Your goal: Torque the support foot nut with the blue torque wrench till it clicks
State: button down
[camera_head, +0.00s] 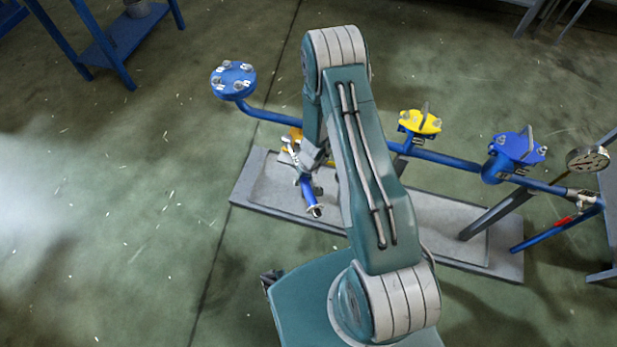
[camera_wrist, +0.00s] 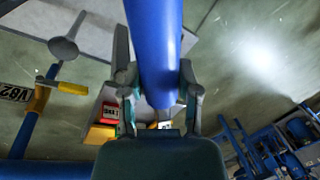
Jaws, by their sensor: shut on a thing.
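The blue torque wrench (camera_wrist: 155,40) fills the top middle of the wrist view, its shaft passing between my fingers. My gripper (camera_wrist: 157,88) is shut on it, one finger on each side. In the head view, the wrench (camera_head: 308,191) is a short blue bar below my gripper (camera_head: 301,166), over the left part of the grey tray and pointing down the picture. I cannot make out the support foot nut in either view. I cannot tell whether the wrench touches anything at its far end.
A blue pipe (camera_head: 452,160) runs over the grey tray (camera_head: 258,204), with a blue flange (camera_head: 233,80), a yellow valve (camera_head: 421,122), a blue valve (camera_head: 517,148) and a gauge (camera_head: 588,159). A red and yellow thing (camera_wrist: 106,122) lies near my left finger.

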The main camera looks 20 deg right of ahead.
jog(key=shift+a, duration=0.2)
jog(key=shift+w+a+m+t, duration=0.15)
jog(key=shift+a+m+t, duration=0.15)
jog(key=shift+a+m, duration=1.05)
jog(key=shift+a, duration=0.15)
jog(key=shift+d+n, duration=1.25)
jog(key=shift+d, duration=0.4)
jog(key=w+d+n+g, duration=0.2)
jog(key=w+d+n, duration=0.4)
jog(key=d+n, duration=0.4)
jog(key=d, duration=0.3)
jog(key=shift+w+d+h, duration=0.15)
jog(key=shift+d+h, duration=0.1)
jog(key=shift+h, duration=0.15)
